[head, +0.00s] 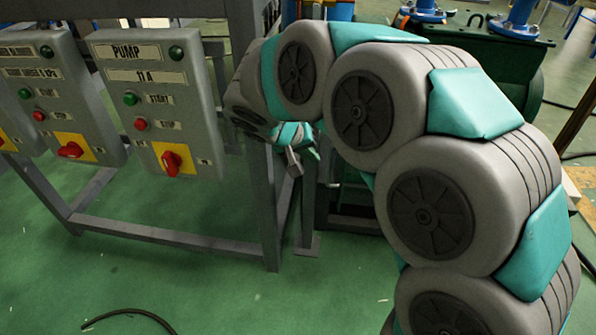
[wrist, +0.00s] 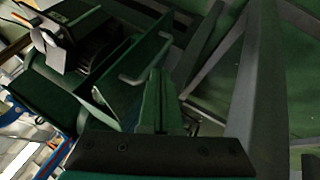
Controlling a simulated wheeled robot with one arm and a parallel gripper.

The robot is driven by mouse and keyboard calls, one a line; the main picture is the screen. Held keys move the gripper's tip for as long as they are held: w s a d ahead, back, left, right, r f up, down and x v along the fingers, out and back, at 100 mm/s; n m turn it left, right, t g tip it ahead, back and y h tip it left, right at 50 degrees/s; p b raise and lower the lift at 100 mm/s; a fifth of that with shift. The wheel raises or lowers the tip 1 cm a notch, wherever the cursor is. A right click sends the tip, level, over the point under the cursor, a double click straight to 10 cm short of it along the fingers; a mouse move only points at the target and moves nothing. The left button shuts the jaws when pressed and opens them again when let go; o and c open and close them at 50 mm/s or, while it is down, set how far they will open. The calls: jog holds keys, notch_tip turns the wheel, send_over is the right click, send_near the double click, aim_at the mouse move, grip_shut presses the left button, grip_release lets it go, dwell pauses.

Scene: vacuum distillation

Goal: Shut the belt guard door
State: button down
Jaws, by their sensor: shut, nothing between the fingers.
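In the wrist view, a dark green panel that looks like the belt guard door (wrist: 148,54) stands out from the machine, with a pale bar handle (wrist: 132,78) on its face. It looks open, with a dark gap between it and the machine. My gripper (wrist: 156,78) is shut and empty, its green fingers just right of the handle; I cannot tell if they touch it. In the head view my gripper (head: 294,160) is small, beside the grey frame. My arm hides the door there.
A grey frame (head: 268,205) carries control boxes, among them the PUMP box (head: 155,100) with a red switch. Green machinery (head: 490,65) stands behind my arm. A dark hose (head: 130,312) lies on the green floor, which is otherwise mostly clear at the front left.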

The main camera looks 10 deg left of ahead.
jog(key=a+x, duration=0.1)
jog(key=x, duration=0.8)
jog(key=shift+w+a+f+p, duration=0.2)
jog(key=shift+w+f+p, duration=0.1)
jog(key=shift+w+f, duration=0.15)
jog(key=shift+d, duration=0.15)
